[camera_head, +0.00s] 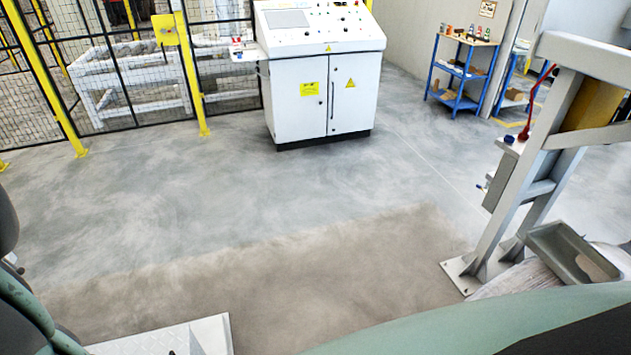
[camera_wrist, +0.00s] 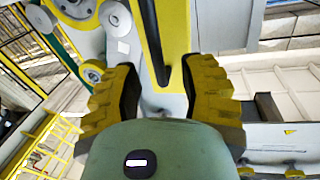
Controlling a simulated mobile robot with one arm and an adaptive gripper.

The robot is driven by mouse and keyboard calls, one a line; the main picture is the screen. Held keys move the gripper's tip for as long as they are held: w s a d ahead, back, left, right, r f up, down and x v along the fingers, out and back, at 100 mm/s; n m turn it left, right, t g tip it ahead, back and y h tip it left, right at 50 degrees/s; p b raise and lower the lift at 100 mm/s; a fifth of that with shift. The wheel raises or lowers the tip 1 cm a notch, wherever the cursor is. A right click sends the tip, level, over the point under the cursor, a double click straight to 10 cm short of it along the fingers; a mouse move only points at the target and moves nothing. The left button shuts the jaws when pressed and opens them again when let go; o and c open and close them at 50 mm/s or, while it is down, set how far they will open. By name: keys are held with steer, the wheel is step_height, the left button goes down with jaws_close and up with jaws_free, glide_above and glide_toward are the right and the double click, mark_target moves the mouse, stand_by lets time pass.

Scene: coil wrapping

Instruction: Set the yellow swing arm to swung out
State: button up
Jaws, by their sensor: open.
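In the wrist view a yellow arm-like part (camera_wrist: 176,28) runs down from the top edge, and I take it for the swing arm. The swing arm's pivot and full length are not clear. My gripper does not show in the head view.
In the wrist view grey rollers (camera_wrist: 115,18) sit at upper left. In the head view a white control cabinet (camera_head: 318,75) stands at the back, a mesh fence (camera_head: 110,60) at left, a blue shelf (camera_head: 462,70) at back right and a grey frame (camera_head: 530,150) at right. The middle floor is clear.

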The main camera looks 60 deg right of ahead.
steer(key=shift+x, duration=1.2)
jaws_close()
